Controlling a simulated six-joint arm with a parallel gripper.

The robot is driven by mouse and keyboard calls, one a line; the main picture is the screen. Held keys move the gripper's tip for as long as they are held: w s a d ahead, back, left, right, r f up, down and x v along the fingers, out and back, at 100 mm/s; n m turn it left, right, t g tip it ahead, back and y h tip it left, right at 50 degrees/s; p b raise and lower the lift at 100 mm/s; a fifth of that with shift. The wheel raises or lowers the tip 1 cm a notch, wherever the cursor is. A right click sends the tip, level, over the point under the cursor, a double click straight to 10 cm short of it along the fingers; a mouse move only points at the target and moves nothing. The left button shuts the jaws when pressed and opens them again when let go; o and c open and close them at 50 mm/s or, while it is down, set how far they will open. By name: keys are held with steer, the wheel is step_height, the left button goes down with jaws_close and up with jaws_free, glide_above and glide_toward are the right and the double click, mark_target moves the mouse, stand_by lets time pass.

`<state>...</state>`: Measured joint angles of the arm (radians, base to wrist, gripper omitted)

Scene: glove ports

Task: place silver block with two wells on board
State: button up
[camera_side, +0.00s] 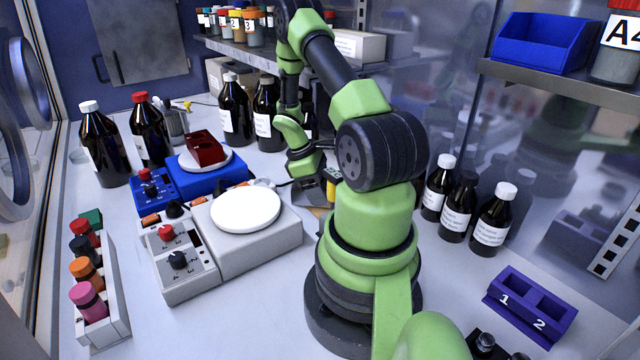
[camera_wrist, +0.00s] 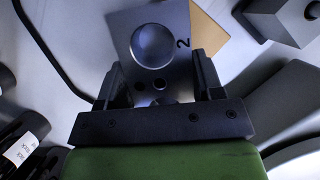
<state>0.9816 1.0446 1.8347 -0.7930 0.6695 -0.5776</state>
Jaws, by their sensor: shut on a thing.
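The silver block (camera_wrist: 152,46) fills the space between my fingers in the wrist view. A large round well and a black "2" show on it, with smaller dark holes near my palm; the second well is not clear to see. My gripper (camera_wrist: 160,68) is shut on this block. In the wrist view a tan corner of the board (camera_wrist: 207,32) shows beside and beneath the block; I cannot tell whether they touch. Only a small tan piece of the board (camera_side: 320,212) shows there.
A grey stirrer with a white plate (camera_side: 246,209) stands left of my gripper. A blue stirrer (camera_side: 212,176) holds a red block (camera_side: 205,149). Brown bottles (camera_side: 266,112) stand close behind. A purple two-well block (camera_side: 530,306) is at right. A black cable (camera_wrist: 55,60) runs nearby.

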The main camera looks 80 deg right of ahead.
steer(key=shift+f, duration=0.1)
steer(key=o, duration=1.3)
